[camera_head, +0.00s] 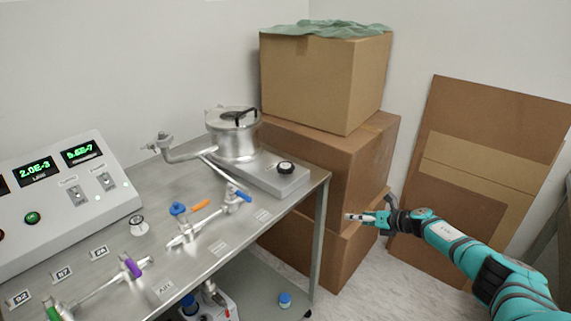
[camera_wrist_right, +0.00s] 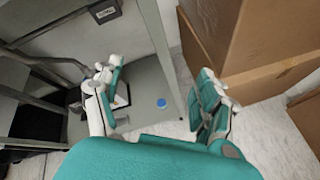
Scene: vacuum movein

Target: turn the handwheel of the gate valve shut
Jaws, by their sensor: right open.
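On the steel table, a silver chamber (camera_head: 233,140) with a black handle on its lid stands on a flat grey block (camera_head: 262,172). A round blue knob (camera_head: 178,208) tops a pipe fitting nearer the front. My right gripper (camera_head: 355,217) is off the table's right edge, in front of the boxes, apart from the knobs. In the wrist view its fingers (camera_wrist_right: 155,88) are spread with nothing between them. My left gripper is out of view.
Stacked cardboard boxes (camera_head: 330,165) stand close to the table's right end. Flat cardboard sheets (camera_head: 480,165) lean on the wall. Pipes with an orange lever (camera_head: 207,204) and a purple handle (camera_head: 132,266) cover the table front. A control box (camera_head: 70,200) is at left.

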